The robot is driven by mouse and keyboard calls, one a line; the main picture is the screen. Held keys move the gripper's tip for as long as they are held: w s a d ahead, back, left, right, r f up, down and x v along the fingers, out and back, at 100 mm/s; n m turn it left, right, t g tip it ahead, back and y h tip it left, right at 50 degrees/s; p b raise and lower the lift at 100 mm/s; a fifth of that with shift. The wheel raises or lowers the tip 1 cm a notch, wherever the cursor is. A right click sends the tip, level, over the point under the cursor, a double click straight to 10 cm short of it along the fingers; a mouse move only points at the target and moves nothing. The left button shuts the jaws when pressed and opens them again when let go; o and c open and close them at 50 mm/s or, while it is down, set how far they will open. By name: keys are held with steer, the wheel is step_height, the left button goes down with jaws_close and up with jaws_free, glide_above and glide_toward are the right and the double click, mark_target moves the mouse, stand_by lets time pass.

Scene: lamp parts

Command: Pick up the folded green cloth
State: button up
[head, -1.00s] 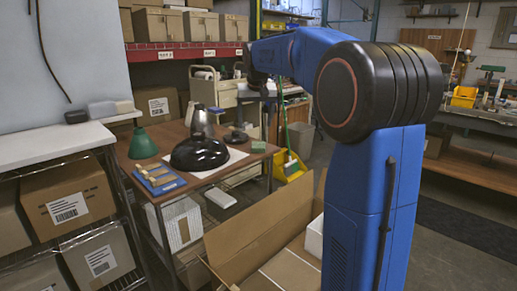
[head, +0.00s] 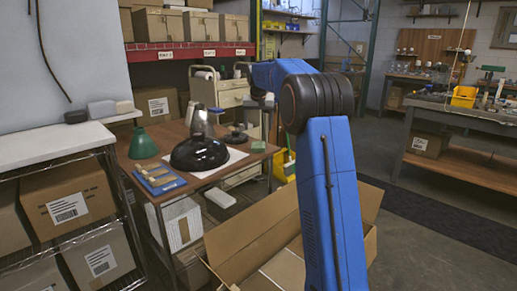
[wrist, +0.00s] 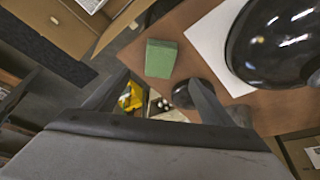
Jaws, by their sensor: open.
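The folded green cloth (head: 258,146) lies flat near the right edge of the brown table (head: 188,134). In the wrist view, the cloth (wrist: 160,58) is a small green rectangle on the brown tabletop, just beyond my fingertips. My gripper (wrist: 160,78) is open and empty, with its two fingers spread to either side below the cloth in the picture. A gap to the cloth shows, but its height above the table is hard to judge. In the head view, the gripper is small and indistinct at the end of my blue arm, above the table's right side.
A glossy black dome shade (head: 200,154) rests on a white sheet (head: 226,166) left of the cloth. A dark round base (head: 236,136) stands close by. A green cone shade (head: 142,145) and blue tray (head: 158,180) are farther left. An open carton (head: 250,240) stands in front.

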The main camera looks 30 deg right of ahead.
mark_target(259, 145)
steer(key=x, duration=1.1)
steer(key=shift+w+d+f, duration=0.15)
steer(key=shift+w+f, duration=0.05)
steer(key=shift+f, duration=0.15)
steer(key=c, duration=1.2)
steer(key=shift+c, duration=0.2)
step_height(259, 145, up, 10)
